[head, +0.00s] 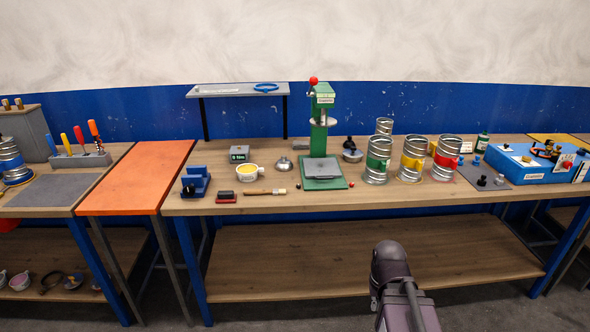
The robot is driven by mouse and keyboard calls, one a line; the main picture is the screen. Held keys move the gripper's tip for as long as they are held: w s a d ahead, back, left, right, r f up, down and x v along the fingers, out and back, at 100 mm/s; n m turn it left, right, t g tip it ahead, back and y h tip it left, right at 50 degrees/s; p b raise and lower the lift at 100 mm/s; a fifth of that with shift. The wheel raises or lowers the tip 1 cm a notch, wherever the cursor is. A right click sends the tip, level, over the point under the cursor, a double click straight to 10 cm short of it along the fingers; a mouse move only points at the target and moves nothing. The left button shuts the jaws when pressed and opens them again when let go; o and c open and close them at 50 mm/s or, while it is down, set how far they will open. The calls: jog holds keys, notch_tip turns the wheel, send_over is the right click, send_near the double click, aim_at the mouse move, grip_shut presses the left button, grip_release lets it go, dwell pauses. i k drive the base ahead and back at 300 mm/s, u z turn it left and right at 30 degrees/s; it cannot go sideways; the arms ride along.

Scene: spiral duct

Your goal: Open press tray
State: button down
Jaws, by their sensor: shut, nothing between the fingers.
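A green press (319,135) with a red ball (313,80) at its top stands on the wooden bench, right of the picture's middle. A label sits near its head, and a pale round plate is fixed on its column. At its foot, a flat dark grey plate, which looks like the press tray (322,168), lies over the green base (323,184). I cannot tell how far the tray is drawn out. Only a dark link of my arm shows at the bottom, in front of the bench and well below the press; my gripper is not in view.
Metal cans with green, yellow and red bands (411,160) stand close right of the press. A yellow-filled cup (249,173), a wooden-handled tool (265,192) and a blue holder (196,182) lie left. A grey shelf (238,90) rises behind. The lower shelf (370,268) is bare.

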aim_at(317, 168)
jog(key=u, duration=0.3)
jog(key=i, duration=1.05)
